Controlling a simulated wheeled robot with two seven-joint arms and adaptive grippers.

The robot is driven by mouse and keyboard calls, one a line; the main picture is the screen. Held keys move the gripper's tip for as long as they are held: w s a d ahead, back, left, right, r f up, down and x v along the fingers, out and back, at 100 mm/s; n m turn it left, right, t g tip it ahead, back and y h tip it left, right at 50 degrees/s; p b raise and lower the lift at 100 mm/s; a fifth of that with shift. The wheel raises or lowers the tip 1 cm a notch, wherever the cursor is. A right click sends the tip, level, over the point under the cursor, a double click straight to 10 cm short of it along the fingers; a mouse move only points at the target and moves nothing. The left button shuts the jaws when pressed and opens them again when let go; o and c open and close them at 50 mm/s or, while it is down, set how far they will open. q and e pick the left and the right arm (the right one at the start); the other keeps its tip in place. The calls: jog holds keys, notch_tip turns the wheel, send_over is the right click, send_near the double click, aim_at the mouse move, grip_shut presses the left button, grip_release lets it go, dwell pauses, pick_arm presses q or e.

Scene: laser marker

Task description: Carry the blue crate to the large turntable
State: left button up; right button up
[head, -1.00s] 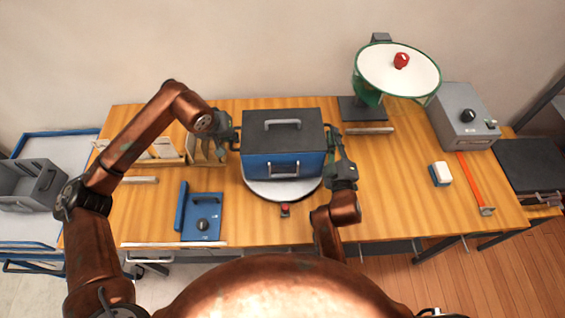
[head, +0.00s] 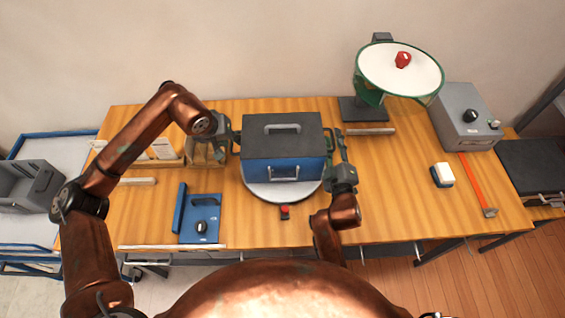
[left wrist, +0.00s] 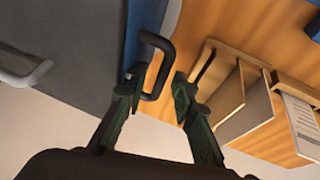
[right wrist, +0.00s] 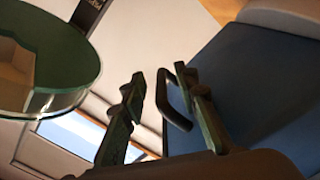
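The blue crate (head: 262,168) with its dark grey lid sits upright on the large turntable (head: 258,191), a pale round disc whose front rim shows below the crate. My left gripper (head: 232,134) is at the crate's left side handle. In the left wrist view its fingers (left wrist: 155,96) stand apart, with the black handle (left wrist: 162,48) between them. My right gripper (head: 340,160) is at the right side. In the right wrist view its fingers (right wrist: 163,92) stand apart on either side of the handle (right wrist: 177,115). The turntable's rear is hidden under the crate.
A green lamp-like stand (head: 398,70) and grey box (head: 465,117) are at the back right. Bare wooden table (head: 390,190) lies to the right.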

jog(key=shift+s, duration=0.1)
pick_arm(q)
jog(key=v, duration=1.1)
pick_arm(e)
jog(key=s, duration=1.2)
jog(key=shift+d, duration=0.15)
jog(key=shift+c, duration=0.7)
jog(key=shift+f, duration=0.1)
